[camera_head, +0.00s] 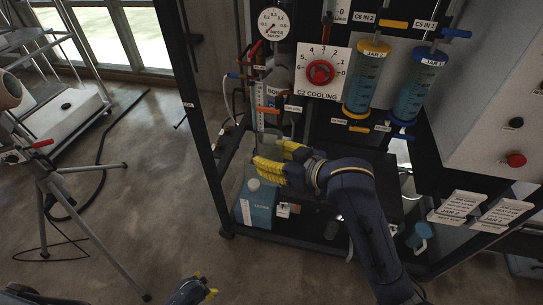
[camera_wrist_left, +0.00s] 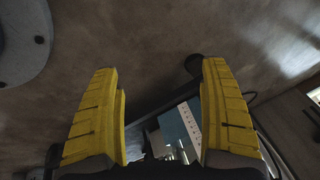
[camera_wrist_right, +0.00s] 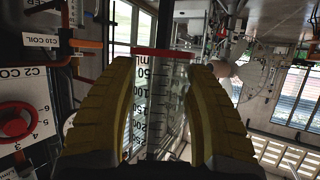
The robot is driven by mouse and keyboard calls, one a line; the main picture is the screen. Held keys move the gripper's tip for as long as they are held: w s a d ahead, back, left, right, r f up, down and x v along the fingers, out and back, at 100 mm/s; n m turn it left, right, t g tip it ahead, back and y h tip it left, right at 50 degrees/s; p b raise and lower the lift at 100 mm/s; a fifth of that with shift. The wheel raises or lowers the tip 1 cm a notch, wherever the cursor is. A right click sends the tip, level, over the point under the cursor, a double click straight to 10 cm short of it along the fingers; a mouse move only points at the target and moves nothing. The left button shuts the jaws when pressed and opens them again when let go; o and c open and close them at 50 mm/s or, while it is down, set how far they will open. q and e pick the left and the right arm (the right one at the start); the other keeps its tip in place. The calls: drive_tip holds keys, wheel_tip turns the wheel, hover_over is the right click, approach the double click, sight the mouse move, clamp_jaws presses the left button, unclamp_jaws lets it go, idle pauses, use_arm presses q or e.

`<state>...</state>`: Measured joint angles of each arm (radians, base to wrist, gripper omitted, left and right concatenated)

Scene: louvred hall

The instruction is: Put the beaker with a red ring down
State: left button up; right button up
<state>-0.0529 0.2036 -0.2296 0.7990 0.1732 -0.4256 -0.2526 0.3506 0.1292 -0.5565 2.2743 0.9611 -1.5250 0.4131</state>
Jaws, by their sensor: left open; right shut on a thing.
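The beaker with a red ring (camera_wrist_right: 165,90) is clear with a dark printed scale. Its red ring (camera_wrist_right: 163,53) shows beyond the fingertips in the right wrist view. My right gripper (camera_wrist_right: 163,110) is shut on it, one yellow finger on each side. In the head view the right gripper (camera_head: 266,160) is at the front of the dark rack, above the lower shelf; the clear beaker is hard to make out there. My left gripper (camera_head: 205,289) is low at the bottom edge of the head view. The left wrist view shows its fingers (camera_wrist_left: 160,110) apart and empty.
A blue container with a white cap (camera_head: 257,205) stands on the lower shelf below the right gripper. The red C2 cooling dial (camera_head: 320,73) and two blue jars, one with a yellow lid (camera_head: 368,80) and one blue-lidded (camera_head: 418,88), are behind. A tripod (camera_head: 85,210) stands left on open floor.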

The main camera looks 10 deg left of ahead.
drive_tip(key=shift+d, duration=0.1)
use_arm(q)
drive_tip(key=s+d+f+n+g, duration=0.1)
drive_tip(key=s+d+f, duration=0.1)
drive_tip(key=s, duration=0.7)
drive_tip(key=s+d+f+n+g, duration=0.1)
drive_tip(key=s+d+f, duration=0.1)
drive_tip(key=s, duration=0.8)
drive_tip(key=s+d+f, duration=0.2)
drive_tip(key=s+d, duration=0.2)
drive_tip(key=s, duration=0.6)
drive_tip(key=shift+d+f+n+g+h, duration=0.15)
drive_tip(key=shift+f+n+g+h, duration=0.2)
drive_tip(key=shift+n+g+h, duration=0.05)
use_arm(e)
drive_tip(key=w+d+m+t+h, duration=0.2)
drive_tip(key=d+m+h, duration=0.3)
drive_tip(key=d, duration=0.8)
drive_tip(key=w+d+m+t+h, duration=0.1)
drive_tip(key=d+m+t+h, duration=0.2)
drive_tip(key=d, duration=1)
drive_tip(key=m+h, duration=0.2)
drive_tip(key=shift+w+d+f+m+h, duration=0.25)
drive_tip(key=shift+w+f+m+h, duration=0.05)
drive_tip(key=shift+w+h, duration=0.1)
